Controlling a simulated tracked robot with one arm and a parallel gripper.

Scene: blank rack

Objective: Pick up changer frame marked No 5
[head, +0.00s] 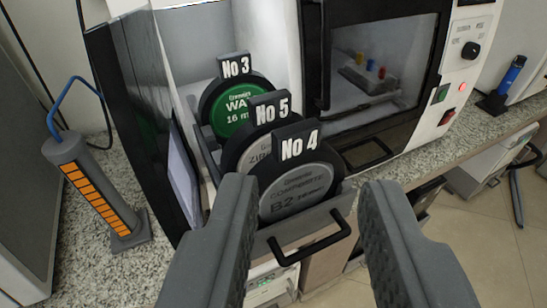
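The changer frame marked No 5 (231,155) is a dark round frame with a pale disc and a black label tab on top. It stands in a drawer-like rack, mostly hidden behind the frame marked No 4 (294,191), which has a grey disc. The frame marked No 3 (236,108), with a green disc, stands behind No 5. My gripper (306,205) is open and empty. Its two fingers are in the foreground, on either side of the No 4 frame in the picture, and I see no contact with any frame.
The rack has a grey front with a black handle (309,245). A dark open door (130,110) stands left of the rack. A machine with a window (385,70) is to the right. A grey cylinder with orange stripes (95,190) stands on the speckled counter at left.

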